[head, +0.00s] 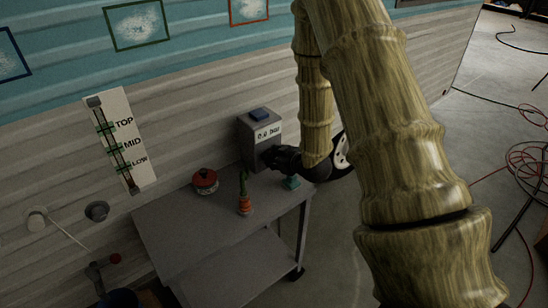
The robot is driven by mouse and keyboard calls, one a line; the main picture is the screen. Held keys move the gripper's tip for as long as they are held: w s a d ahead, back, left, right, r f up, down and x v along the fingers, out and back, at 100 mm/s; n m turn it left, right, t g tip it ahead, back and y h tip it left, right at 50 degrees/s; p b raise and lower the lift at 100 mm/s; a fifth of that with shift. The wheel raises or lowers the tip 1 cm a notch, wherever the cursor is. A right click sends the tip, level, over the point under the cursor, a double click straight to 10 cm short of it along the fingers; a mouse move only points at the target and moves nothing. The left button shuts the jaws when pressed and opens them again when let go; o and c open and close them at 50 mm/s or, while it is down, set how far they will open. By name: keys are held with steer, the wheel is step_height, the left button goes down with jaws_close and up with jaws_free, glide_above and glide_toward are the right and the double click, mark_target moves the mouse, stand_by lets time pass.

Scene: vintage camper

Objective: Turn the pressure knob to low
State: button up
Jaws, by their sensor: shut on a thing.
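My black gripper (270,157) is at the lower front of this box, coming in from the right. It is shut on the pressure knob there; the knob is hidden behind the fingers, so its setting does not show.
The grey cart (180,235) also carries a red and black round object (205,181), an orange item with a green top (244,205) and a small teal block (292,182). Wall knobs (97,211) are at left. Cables (525,165) lie on the floor at right.

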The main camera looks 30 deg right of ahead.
steer(key=o, duration=1)
steer(key=shift+d, duration=0.1)
steer(key=shift+o, duration=0.2)
steer(key=v, duration=1.2)
